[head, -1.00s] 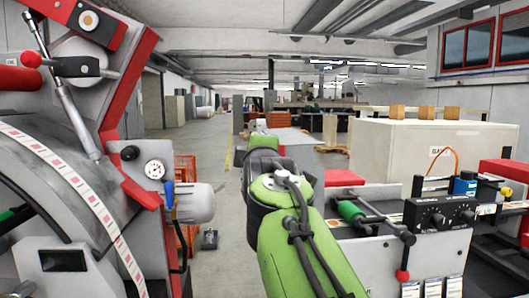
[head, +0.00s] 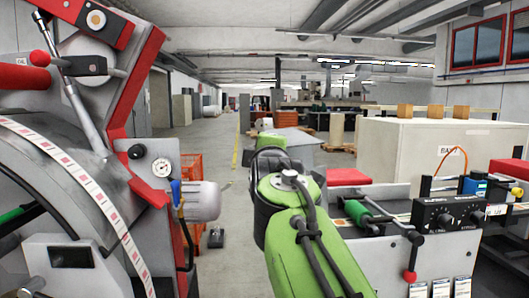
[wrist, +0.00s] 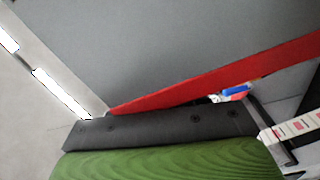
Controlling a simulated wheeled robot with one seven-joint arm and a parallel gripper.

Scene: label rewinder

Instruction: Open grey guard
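A large flat grey panel (wrist: 190,50) with a red strip (wrist: 220,80) along its lower edge fills much of the wrist view. It may be the grey guard, but I cannot tell for sure. In the head view, a curved grey cover (head: 65,175) sits on the machine at the left, behind a white label web. My green arm reaches forward in the middle of the head view and hides my gripper. In the wrist view, a dark bar with screws and a green ribbed part fill the bottom; no clear fingertips show, and no grip on the panel is visible.
The red and grey machine has a pressure gauge (head: 162,167) and a motor (head: 201,201) on its right side. A control bench (head: 390,255) stands at the right, with a large pale cabinet (head: 430,150) behind. An open aisle (head: 215,160) runs between them.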

